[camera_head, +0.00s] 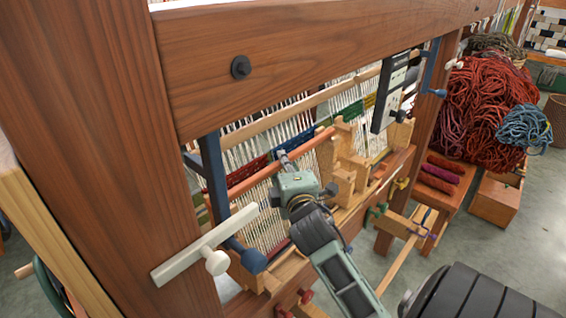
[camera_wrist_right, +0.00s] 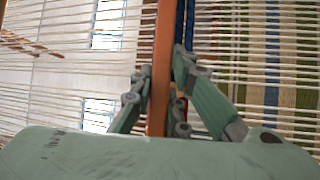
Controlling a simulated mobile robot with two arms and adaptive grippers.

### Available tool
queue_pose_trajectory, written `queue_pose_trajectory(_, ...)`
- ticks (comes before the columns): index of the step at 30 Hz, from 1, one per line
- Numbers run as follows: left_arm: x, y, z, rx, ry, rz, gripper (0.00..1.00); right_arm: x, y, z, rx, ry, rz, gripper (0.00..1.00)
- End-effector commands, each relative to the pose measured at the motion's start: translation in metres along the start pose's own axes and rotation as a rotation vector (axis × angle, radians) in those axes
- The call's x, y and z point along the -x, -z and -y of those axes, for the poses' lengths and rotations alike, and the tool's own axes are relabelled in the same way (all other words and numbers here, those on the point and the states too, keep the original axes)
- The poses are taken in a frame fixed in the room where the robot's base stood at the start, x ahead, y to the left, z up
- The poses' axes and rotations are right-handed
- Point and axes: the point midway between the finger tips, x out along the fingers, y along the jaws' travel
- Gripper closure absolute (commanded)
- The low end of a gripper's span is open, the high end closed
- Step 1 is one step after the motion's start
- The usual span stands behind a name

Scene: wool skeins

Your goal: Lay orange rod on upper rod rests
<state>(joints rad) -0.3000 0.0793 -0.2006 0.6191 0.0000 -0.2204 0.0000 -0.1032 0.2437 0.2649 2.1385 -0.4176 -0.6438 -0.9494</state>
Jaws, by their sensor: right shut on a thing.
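The orange rod (camera_head: 245,184) slants across the front of the loom's warp threads in the head view. My right gripper (camera_head: 284,158) is shut on the rod around its middle. In the right wrist view the rod (camera_wrist_right: 164,50) runs upright between the two fingers (camera_wrist_right: 160,85). The rod's right end is close to the top of a stepped wooden rest (camera_head: 344,150); I cannot tell whether they touch. Its left end is near the blue metal bracket, and a lower wooden block (camera_head: 268,277) shows there in part. My left gripper is not in view.
A thick wooden beam (camera_head: 320,60) crosses above the rod, and a broad post (camera_head: 105,150) stands at the left. A white handle (camera_head: 205,243) juts out in front. Red wool (camera_head: 485,110) is heaped at the right. The floor at the right is partly free.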

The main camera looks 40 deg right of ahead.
Motion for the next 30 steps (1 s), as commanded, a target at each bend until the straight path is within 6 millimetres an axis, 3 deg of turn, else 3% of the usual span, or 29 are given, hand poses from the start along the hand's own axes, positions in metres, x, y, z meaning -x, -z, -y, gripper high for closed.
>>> queue_pose_trajectory(2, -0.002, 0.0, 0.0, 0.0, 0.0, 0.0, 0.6, 0.0, 0.0, 0.003, 0.0, 0.0, 0.0, 1.0)
queue_pose_trajectory(3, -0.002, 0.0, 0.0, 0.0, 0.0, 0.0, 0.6, 0.0, 0.0, 0.003, 0.0, 0.0, 0.0, 0.84)
queue_pose_trajectory(9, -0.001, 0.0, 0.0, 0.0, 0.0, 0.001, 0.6, 0.0, 0.0, 0.002, 0.0, 0.0, 0.0, 0.67)
queue_pose_trajectory(20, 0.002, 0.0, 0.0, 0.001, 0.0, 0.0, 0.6, 0.0, 0.0, -0.003, 0.0, -0.002, 0.0, 0.67)
queue_pose_trajectory(23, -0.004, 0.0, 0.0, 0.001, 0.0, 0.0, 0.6, 0.012, 0.001, 0.002, 0.0, 0.0, -0.001, 0.67)
queue_pose_trajectory(30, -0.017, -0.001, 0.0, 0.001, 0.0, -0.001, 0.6, 0.063, 0.0, 0.003, -0.001, 0.002, -0.001, 0.67)
